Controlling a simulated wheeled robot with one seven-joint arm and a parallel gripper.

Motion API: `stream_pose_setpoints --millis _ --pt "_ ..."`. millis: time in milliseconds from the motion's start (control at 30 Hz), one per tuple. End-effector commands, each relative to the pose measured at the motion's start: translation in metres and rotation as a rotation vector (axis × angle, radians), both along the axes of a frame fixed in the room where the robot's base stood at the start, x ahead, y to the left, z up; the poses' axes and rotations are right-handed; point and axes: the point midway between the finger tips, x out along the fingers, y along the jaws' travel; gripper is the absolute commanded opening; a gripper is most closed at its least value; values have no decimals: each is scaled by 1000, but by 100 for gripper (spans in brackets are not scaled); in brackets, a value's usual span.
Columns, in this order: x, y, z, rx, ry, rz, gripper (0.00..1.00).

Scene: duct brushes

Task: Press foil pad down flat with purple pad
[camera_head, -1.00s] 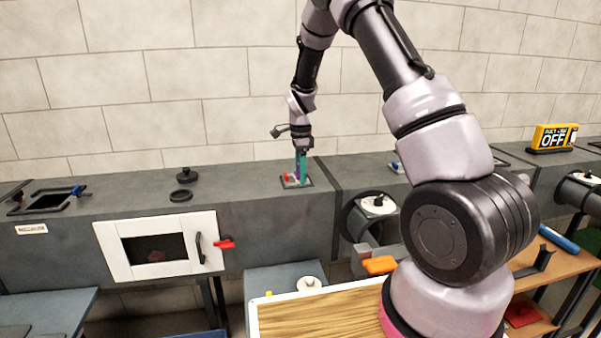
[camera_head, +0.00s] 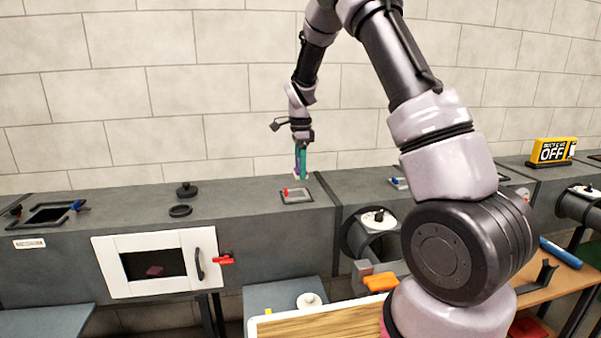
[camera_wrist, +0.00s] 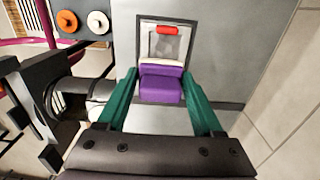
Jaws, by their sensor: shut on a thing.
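The purple pad (camera_wrist: 160,88), with a pale strip along its far edge, is held between the teal fingers of my gripper (camera_head: 301,174). The gripper is shut on it, and both also show in the wrist view. The foil pad (camera_wrist: 164,47) is a crinkled silvery patch inside a dark square frame (camera_wrist: 193,38) on the duct's top. A red piece (camera_wrist: 167,30) lies at its far edge. In the head view the foil pad (camera_head: 295,196) is below my gripper, with a visible gap between. The purple pad hides the near part of the foil in the wrist view.
The grey duct (camera_head: 250,200) runs along a tiled wall. A black lid knob (camera_head: 186,189) and ring (camera_head: 180,211) stand left of the frame. An open square hatch (camera_head: 48,215) is farther left. A white-framed door (camera_head: 205,260) is on the duct's front.

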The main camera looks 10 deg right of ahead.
Motion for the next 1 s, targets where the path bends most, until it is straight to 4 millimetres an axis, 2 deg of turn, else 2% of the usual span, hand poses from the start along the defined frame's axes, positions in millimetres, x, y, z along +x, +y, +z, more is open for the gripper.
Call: stream_pose_setpoints --millis 367,800,1000 --pt "1 0 -3 0 1 -1 23" --pt "9 0 -44 -1 1 0 23" --pt "12 0 -56 0 0 -1 23"
